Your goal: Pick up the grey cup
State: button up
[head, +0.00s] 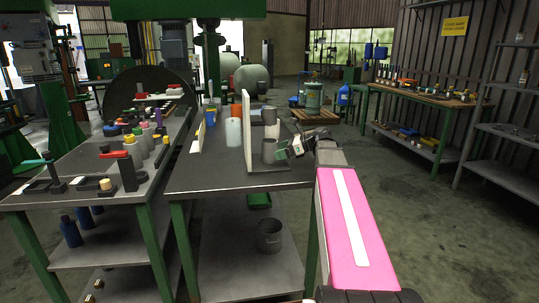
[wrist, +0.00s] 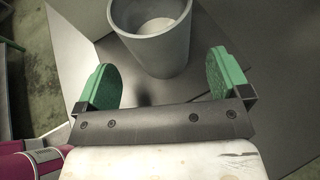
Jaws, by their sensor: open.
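The grey cup (head: 269,151) stands upright on the dark grey table (head: 215,178), at the foot of a white upright panel (head: 247,125). In the wrist view the grey cup (wrist: 152,38) is at the top centre, and I see into its open top. My gripper (head: 290,148) is just right of the cup in the head view. In the wrist view my gripper (wrist: 163,85) is open, with its green fingertips on either side and the cup ahead between them. Nothing is held. Whether a fingertip touches the cup, I cannot tell.
A white cylinder (head: 233,132) and an orange one (head: 248,132) stand left of the panel. A grey bucket (head: 269,236) is on the lower shelf. The table's front left is clear.

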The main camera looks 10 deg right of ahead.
jog(key=x, duration=0.4)
jog(key=shift+w+a+f, duration=0.1)
jog(key=shift+a+f, duration=0.05)
jog(key=c, duration=1.1)
jog(key=shift+r, duration=0.2)
